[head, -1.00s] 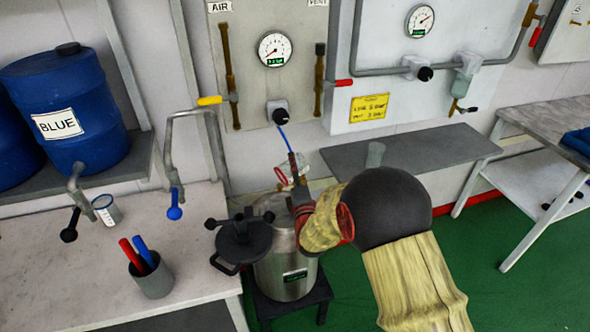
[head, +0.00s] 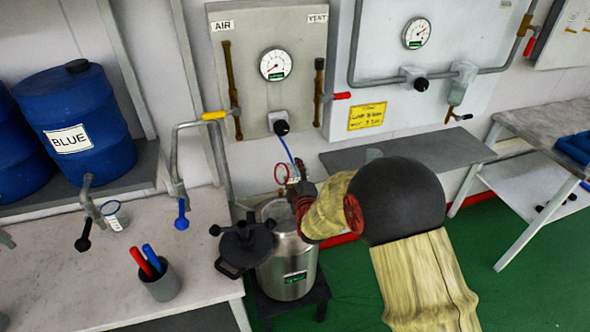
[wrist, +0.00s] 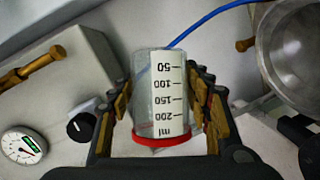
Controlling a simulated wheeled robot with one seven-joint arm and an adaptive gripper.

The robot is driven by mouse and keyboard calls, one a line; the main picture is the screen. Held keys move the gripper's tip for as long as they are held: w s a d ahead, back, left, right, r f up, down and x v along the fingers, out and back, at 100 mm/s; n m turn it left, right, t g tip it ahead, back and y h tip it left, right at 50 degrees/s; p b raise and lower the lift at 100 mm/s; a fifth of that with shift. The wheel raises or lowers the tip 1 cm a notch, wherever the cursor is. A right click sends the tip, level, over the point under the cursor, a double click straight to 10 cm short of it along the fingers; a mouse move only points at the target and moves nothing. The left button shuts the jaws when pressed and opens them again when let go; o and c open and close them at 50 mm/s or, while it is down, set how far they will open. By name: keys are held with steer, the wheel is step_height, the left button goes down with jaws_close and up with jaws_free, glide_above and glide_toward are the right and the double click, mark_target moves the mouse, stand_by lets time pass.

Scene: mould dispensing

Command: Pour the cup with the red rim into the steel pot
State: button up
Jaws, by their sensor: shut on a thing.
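The clear cup with the red rim (wrist: 160,95) is held between my gripper's fingers in the wrist view, with its millilitre scale facing me. In the head view its red rim (head: 281,173) shows as a ring facing partly toward the camera, so the cup looks tilted. My gripper (head: 299,190) is shut on it, above the steel pot (head: 290,262). I cannot make out the contents or any stream. The pot is open on top; its mouth also shows at the upper right of the wrist view (wrist: 300,50). My arm hides part of the pot's right side.
A black lid (head: 245,246) with knobs sits at the pot's left. A clear cup (head: 115,215) and a grey holder (head: 160,283) with red and blue pens stand on the left bench. A blue hose (head: 287,149) hangs behind the held cup.

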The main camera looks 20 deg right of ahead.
steer(key=m+p, duration=0.1)
steer(key=m+g+y+p, duration=0.1)
steer(key=m, duration=0.1)
steer(key=shift+d+r, duration=0.1)
steer(key=shift+r, duration=0.3)
steer(key=m+g+y+p, duration=0.1)
steer(key=p, duration=0.1)
steer(key=shift+r+m+p, duration=0.1)
steer(key=shift+m+p, duration=0.2)
steer(key=shift+m, duration=0.1)
steer(key=m+y+p, duration=0.1)
steer(key=p, duration=0.2)
steer(key=shift+g+y, duration=0.3)
steer(key=shift+g, duration=0.1)
steer(key=shift+m+p, duration=0.3)
steer(key=shift+m, duration=0.1)
steer(key=shift+r+m+y+p, duration=0.1)
steer(key=shift+m+y+p, duration=0.2)
steer(key=shift+p, duration=0.6)
steer(key=m+p, duration=0.1)
steer(key=p, duration=0.2)
steer(key=shift+r+g+y+p, duration=0.15)
steer(key=shift+g+y+p, duration=0.15)
steer(key=shift+g+y, duration=0.1)
steer(key=shift+m+y+p, duration=0.4)
steer(key=shift+m+p, duration=0.1)
steer(key=shift+p, duration=0.3)
